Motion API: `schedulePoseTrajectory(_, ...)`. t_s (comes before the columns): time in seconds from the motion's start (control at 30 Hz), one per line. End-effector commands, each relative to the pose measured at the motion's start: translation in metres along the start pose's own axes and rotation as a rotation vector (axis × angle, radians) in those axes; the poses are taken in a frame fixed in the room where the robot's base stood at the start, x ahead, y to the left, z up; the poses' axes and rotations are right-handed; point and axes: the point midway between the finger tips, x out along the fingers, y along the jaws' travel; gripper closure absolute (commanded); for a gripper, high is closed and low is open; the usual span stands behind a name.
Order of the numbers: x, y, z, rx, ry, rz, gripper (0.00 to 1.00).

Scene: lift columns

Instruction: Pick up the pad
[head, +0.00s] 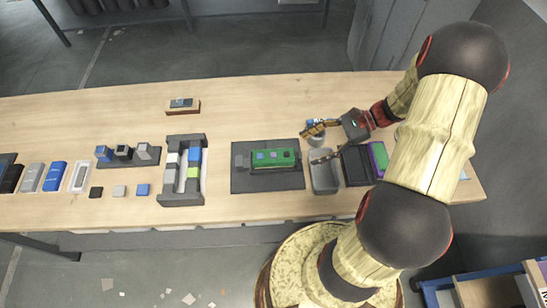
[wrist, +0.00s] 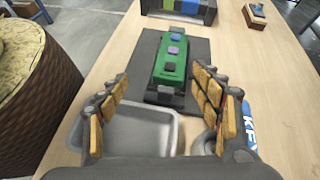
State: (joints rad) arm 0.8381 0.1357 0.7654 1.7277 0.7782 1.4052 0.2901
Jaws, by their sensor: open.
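A green board (head: 276,157) lies in a dark holder on a dark grey mat (head: 240,183). I cannot tell which piece is the pad. The green board (wrist: 162,82) lies ahead of my gripper in the wrist view. My gripper (head: 312,146) is open and empty, with its fingers spread above the area right of the board. In the wrist view my gripper (wrist: 158,78) has one finger on each side of the board's near end.
A grey bin (head: 323,187) stands right of the mat, below my fingers. A blue-labelled item (wrist: 248,124) is beside the right finger. A dark rack (head: 184,198) with coloured blocks stands left. The table is clear behind the mat.

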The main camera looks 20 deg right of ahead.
Motion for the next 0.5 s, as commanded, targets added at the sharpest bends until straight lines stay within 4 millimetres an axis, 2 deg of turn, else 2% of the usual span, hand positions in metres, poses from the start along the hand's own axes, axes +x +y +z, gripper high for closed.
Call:
schedulePoseTrajectory(0.03, -0.001, 0.001, -0.014, 0.053, -0.042, -0.037, 0.35)
schedulePoseTrajectory(0.1, -0.003, 0.0, -0.026, 0.106, -0.089, -0.079, 0.35)
schedulePoseTrajectory(0.23, -0.005, -0.001, -0.039, 0.162, -0.141, -0.127, 0.35)
schedulePoseTrajectory(0.37, 0.002, -0.002, -0.039, 0.176, -0.155, -0.138, 0.35)
schedulePoseTrajectory(0.5, 0.023, -0.006, -0.028, 0.173, -0.154, -0.134, 0.35)
